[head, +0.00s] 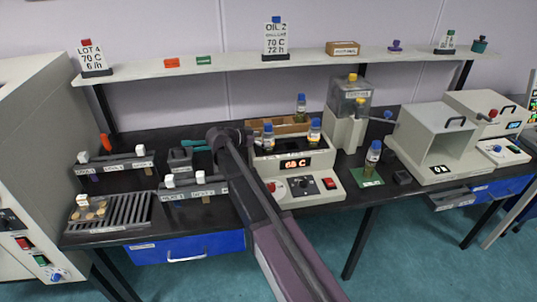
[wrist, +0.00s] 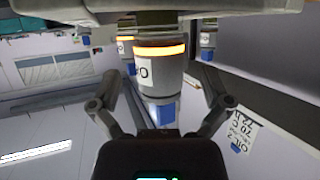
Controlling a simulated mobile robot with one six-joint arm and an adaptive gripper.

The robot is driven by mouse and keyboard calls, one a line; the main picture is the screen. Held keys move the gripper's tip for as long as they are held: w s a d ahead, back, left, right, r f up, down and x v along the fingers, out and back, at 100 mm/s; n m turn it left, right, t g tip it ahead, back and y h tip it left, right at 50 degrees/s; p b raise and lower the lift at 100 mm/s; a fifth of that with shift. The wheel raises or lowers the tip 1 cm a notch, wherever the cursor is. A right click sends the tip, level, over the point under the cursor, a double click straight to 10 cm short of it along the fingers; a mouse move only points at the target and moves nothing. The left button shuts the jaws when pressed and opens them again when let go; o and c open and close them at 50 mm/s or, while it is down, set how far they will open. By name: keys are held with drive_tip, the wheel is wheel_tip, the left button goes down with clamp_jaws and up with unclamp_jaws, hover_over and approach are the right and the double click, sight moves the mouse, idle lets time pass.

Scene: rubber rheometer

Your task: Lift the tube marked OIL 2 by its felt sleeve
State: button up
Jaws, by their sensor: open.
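A blue-capped tube (wrist: 160,72) fills the middle of the wrist view, upside down there, with an orange band and a white label showing only part of its letters, an "O". I cannot read a full OIL 2 on it. In the head view a blue-capped tube (head: 268,137) stands in the left of the heating block (head: 322,176), beside my gripper (head: 250,137). In the wrist view my gripper (wrist: 150,75) is open, one finger on each side of the tube, with gaps visible. The felt sleeve cannot be clearly told apart.
Another blue-capped tube (head: 314,132) stands in the block's right side, and one more (head: 301,104) by the wooden rack (head: 283,127) behind. A tube (head: 373,153) stands on a green mat at right. The OIL 2 sign (head: 276,40) is on the shelf (head: 220,65).

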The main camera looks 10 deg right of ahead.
sight(268, 124)
drive_tip(key=shift+b+x, duration=0.35)
drive_tip(key=shift+x, duration=1.05)
clamp_jaws()
drive_tip(key=shift+s, duration=0.1)
drive_tip(key=shift+r, duration=0.15)
wheel_tip(268, 124, up, 10)
drive_tip(key=p, duration=1)
